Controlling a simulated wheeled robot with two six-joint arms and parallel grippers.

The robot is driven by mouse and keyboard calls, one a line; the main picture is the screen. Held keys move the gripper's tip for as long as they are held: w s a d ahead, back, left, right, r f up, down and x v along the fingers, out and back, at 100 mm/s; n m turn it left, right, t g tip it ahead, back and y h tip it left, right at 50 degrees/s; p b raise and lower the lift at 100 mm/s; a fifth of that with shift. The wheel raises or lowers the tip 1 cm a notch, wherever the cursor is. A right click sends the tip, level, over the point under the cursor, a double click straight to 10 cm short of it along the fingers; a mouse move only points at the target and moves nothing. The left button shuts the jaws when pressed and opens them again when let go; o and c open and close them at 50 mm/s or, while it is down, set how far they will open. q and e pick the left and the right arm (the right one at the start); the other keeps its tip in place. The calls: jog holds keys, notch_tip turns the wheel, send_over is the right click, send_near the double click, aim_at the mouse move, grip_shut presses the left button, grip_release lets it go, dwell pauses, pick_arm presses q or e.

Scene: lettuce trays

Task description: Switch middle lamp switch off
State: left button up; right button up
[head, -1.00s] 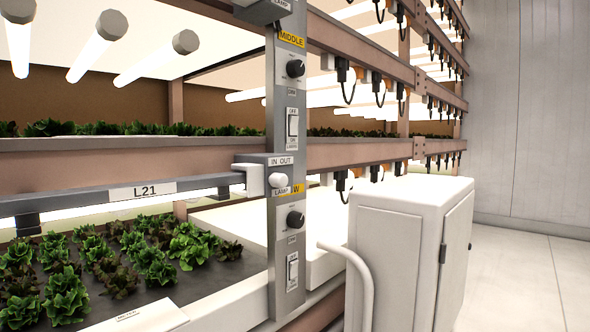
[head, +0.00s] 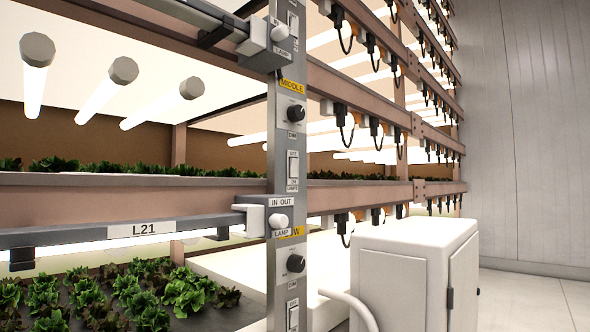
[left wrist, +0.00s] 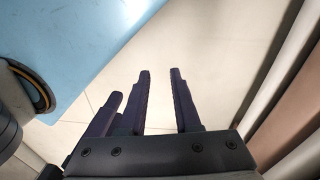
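The middle lamp switch (head: 293,167) is a white rocker on the grey control post (head: 283,140), below the yellow MIDDLE label (head: 292,86) and a black dim knob (head: 295,113). Small OFF and ON markings sit above and below it; which way the rocker is tipped is too small to tell. The lamp tubes (head: 97,101) in the shelf beside it glow. My left gripper (left wrist: 160,75) shows in the left wrist view with its dark fingers apart and nothing between them, above a pale tiled floor. Neither gripper is in the head view.
A lower post section carries another dim knob (head: 295,263) and rocker switch (head: 292,315). An IN OUT lamp bracket (head: 281,221) juts out between the sections. A white cabinet (head: 400,265) stands at the right. Lettuce trays fill the left shelves. Floor is open at far right.

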pick_arm(q)
jog(key=shift+r, duration=0.25)
grip_shut()
notch_tip(320, 180, up, 30)
jog(key=p, duration=3)
jog(key=shift+f, duration=0.25)
jog(key=shift+d, duration=0.1)
